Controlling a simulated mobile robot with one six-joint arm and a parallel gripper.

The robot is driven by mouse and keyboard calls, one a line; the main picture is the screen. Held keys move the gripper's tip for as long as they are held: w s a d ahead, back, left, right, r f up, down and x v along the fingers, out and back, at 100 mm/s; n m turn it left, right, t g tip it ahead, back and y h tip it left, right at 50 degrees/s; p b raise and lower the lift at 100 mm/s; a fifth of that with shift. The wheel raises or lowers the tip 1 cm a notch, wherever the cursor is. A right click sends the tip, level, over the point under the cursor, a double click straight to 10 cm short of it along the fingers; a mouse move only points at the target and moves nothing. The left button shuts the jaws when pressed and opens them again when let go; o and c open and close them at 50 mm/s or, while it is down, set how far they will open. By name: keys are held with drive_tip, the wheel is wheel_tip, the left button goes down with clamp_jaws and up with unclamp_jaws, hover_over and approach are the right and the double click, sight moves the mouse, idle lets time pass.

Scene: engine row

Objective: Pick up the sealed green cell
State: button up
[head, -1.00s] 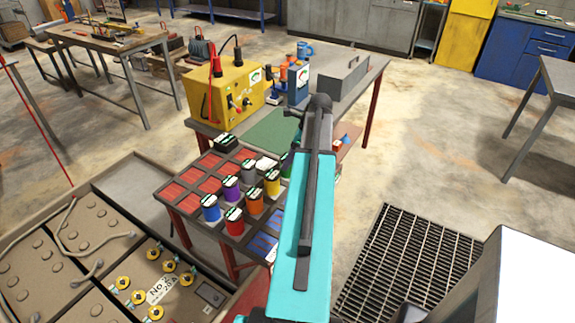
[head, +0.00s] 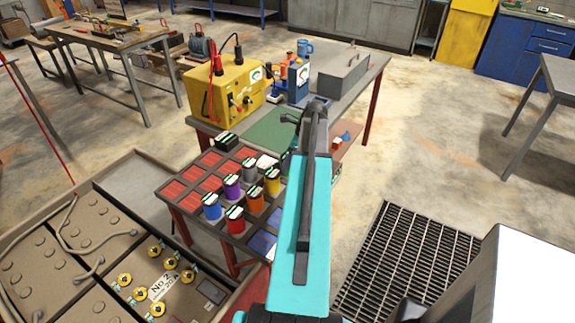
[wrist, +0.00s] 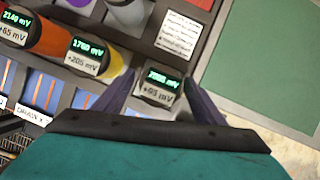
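In the wrist view a cell with a dark top and a green-lit readout (wrist: 158,88) sits between the fingers of my gripper (wrist: 160,100). The fingers are open, one on each side of its top, with a gap visible at each side. The cell's body colour is mostly hidden from above, so I cannot confirm the green there. In the head view my arm covers this cell and the fingertips.
The cell rack (head: 170,190) holds blue (head: 212,209), red (head: 235,221), orange (head: 255,202), yellow (head: 272,184) and purple (head: 232,188) cells. A white card (wrist: 180,35) lies close to the gripper. A green mat (head: 270,132) and yellow instrument box (head: 225,92) are beyond.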

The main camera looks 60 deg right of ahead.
drive_tip(key=c, duration=1.5)
drive_tip(key=shift+r, duration=0.1)
drive_tip(key=shift+r+b, duration=0.75)
drive_tip(key=shift+r, duration=0.6)
drive_tip(key=s+b, duration=0.1)
drive_tip(key=s, duration=0.4)
drive_tip(key=s+r+b, duration=0.1)
drive_tip(key=s, duration=0.4)
drive_tip(key=s+r+b, duration=0.1)
drive_tip(key=s+b, duration=0.1)
drive_tip(key=s, duration=0.4)
drive_tip(key=shift+a, duration=0.4)
